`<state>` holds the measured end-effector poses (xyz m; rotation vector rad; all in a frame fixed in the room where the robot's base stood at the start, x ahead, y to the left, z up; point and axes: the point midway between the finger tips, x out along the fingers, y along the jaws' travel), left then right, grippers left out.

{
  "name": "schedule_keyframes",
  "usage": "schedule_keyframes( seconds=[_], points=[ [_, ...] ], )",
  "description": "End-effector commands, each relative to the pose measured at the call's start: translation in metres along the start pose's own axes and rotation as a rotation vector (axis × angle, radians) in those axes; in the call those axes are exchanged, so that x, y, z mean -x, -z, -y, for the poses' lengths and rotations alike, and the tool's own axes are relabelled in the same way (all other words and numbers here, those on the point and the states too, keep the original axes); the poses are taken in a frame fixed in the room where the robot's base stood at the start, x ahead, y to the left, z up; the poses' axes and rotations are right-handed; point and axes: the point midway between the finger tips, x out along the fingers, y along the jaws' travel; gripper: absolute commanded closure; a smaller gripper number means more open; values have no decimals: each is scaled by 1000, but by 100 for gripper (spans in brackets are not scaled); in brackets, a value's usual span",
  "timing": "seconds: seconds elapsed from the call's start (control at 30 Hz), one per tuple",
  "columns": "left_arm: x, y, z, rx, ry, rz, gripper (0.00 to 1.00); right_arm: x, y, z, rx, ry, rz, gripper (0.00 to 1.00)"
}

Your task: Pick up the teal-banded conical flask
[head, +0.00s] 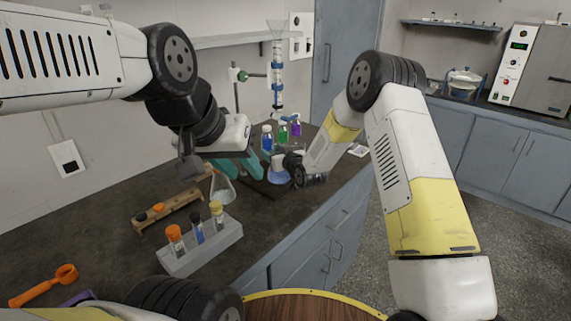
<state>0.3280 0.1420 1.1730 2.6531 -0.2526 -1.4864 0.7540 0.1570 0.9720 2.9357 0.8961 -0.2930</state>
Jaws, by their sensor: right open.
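A conical flask with blue in its base (279,176) stands on the dark bench beside my right gripper (295,168). Its neck is partly hidden by the gripper, and I cannot make out its band. My right gripper is dark, small in view and open, close to the blue flask; contact cannot be told.
A clear rack with capped tubes (205,252) and a wooden rack (160,212) stand at the front left. Several coloured bottles (283,135) and a stand with a glass column (277,75) are behind. An orange scoop (42,288) lies far left.

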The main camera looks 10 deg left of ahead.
Motion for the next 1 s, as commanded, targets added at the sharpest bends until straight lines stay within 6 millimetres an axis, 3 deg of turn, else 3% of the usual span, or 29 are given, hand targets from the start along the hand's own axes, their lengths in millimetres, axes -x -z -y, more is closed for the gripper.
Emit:
schedule_keyframes(
  seconds=[0.17, 0.4, 0.5, 1.0],
  points=[
    [0, 0, 0, 0, 0, 0, 64, 0, 0, 0, 0, 0, 1, 40],
    [0, 0, 0, 0, 0, 0, 64, 0, 0, 0, 0, 0, 1, 85],
    [0, 0, 0, 0, 0, 0, 64, 0, -1, 0, 0, 0, 2, 100],
    [0, 0, 0, 0, 0, 0, 64, 1, -3, 0, 0, 1, 7, 100]
  ],
)
